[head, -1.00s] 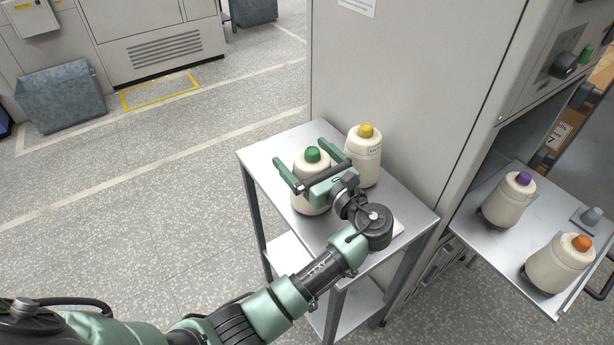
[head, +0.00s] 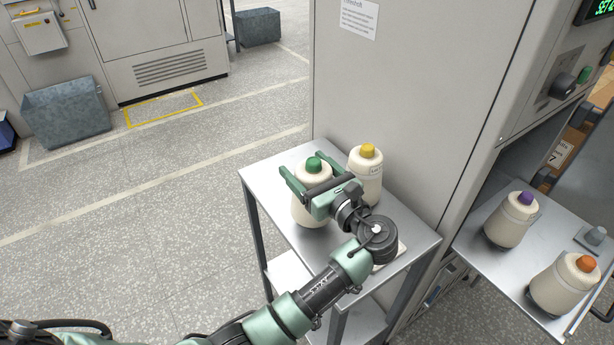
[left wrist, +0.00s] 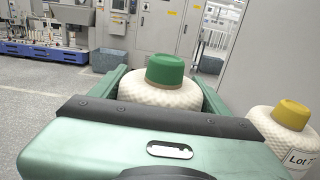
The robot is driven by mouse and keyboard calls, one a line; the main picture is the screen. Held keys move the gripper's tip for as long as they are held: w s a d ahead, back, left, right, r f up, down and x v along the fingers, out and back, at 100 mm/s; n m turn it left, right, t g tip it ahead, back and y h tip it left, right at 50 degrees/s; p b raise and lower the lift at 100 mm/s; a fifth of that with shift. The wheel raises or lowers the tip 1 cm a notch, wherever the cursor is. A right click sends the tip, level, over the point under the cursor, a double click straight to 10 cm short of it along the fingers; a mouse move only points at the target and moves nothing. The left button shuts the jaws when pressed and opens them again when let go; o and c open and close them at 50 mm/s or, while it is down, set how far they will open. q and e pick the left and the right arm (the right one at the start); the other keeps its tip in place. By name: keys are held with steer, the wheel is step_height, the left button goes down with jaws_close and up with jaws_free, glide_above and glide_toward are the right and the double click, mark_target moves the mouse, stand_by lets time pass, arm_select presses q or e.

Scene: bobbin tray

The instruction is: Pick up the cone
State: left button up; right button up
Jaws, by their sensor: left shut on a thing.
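A cream yarn cone with a green top (head: 310,207) stands upright on the small metal side table (head: 270,171). My left gripper (head: 304,172) is shut on this cone, one finger on either side of it just under the green top. In the left wrist view the green-topped cone (left wrist: 165,73) sits between the two fingers, its lower part hidden by the gripper body. A second cone with a yellow top (head: 368,174) stands right behind it, close to the gripper. It also shows at the right of the left wrist view (left wrist: 288,130). My right gripper is not in view.
A tall grey cabinet (head: 410,100) rises directly behind the side table. At right, a metal tray (head: 484,240) carries cones with a purple top (head: 512,222) and an orange top (head: 563,283). Open floor lies left of the table.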

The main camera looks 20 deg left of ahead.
arm_select(q)
step_height(320, 180, up, 18)
steer(key=shift+f, duration=0.15)
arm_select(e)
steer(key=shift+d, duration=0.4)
